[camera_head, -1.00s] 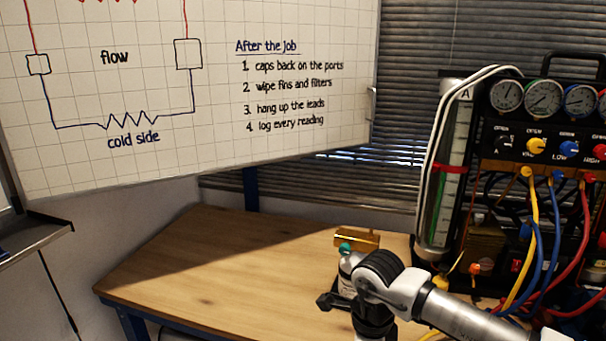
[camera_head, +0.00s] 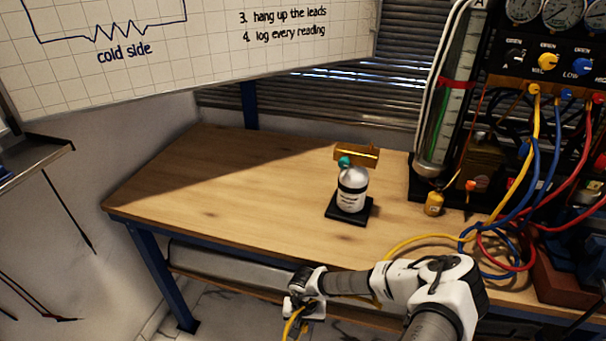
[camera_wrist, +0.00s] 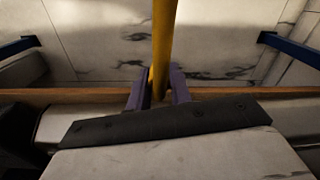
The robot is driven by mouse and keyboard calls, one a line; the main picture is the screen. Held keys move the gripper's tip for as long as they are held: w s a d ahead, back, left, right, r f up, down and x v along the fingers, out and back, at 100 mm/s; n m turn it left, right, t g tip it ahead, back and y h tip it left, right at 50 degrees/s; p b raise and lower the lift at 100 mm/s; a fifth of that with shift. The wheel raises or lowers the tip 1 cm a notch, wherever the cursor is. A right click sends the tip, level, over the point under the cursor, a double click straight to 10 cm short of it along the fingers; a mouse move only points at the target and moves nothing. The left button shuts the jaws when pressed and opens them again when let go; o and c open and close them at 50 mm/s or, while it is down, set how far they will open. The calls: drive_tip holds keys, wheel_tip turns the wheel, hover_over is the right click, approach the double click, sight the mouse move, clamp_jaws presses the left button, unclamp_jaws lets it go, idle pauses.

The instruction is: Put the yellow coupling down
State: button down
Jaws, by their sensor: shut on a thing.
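My gripper (camera_head: 303,312) is low in front of the bench's front edge in the head view. In the wrist view, its two purple fingers (camera_wrist: 158,92) are shut on a yellow, hose-like piece (camera_wrist: 163,40), which runs up between them. The coupling's own shape cannot be told apart, as the fingers and wrist cover it. In the head view a short yellow length (camera_head: 292,324) hangs below my gripper. Tiled floor shows beyond the fingers.
The wooden bench (camera_head: 230,190) is clear on its left. A white bottle (camera_head: 352,190) stands on a black base, with a brass block (camera_head: 358,154) behind.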

drive_tip(key=shift+a+f+n, duration=0.3)
drive_tip(key=shift+f+n, duration=0.1)
drive_tip(key=shift+f, duration=0.4)
drive_tip(key=shift+r, duration=0.1)
drive_tip(key=shift+w+d+f+b, duration=0.1)
drive_tip(key=shift+f+b, duration=0.6)
drive_tip(key=shift+b, duration=0.05)
drive_tip(key=shift+r, duration=0.1)
